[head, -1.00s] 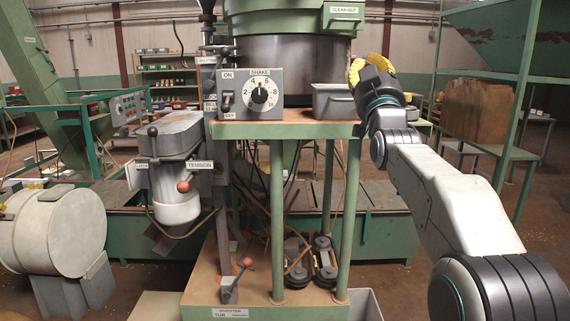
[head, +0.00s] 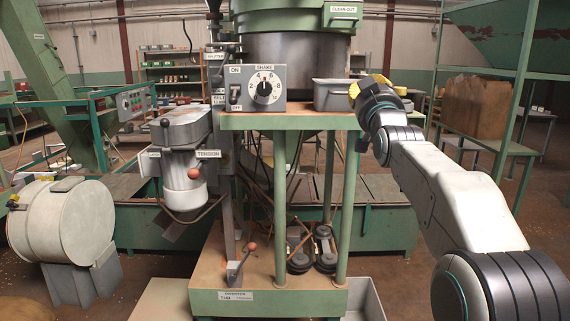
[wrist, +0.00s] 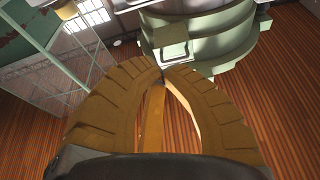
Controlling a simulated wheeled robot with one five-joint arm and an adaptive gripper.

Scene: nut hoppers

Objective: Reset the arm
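My gripper (head: 354,92) with yellow fingers is at the right end of the machine's tabletop, beside the grey metal tray in the head view. My white and black arm reaches to it from the lower right. In the wrist view the ribbed fingers (wrist: 163,76) come together at their tips, with nothing visible held between them. Part of the gripper is hidden by my wrist in the head view.
The green machine has a control box (head: 262,87) with a SHAKE dial and an ON switch, and a grey tray (head: 333,95) near my gripper. A green rack (head: 523,85) stands right. Floor shows between machine and rack.

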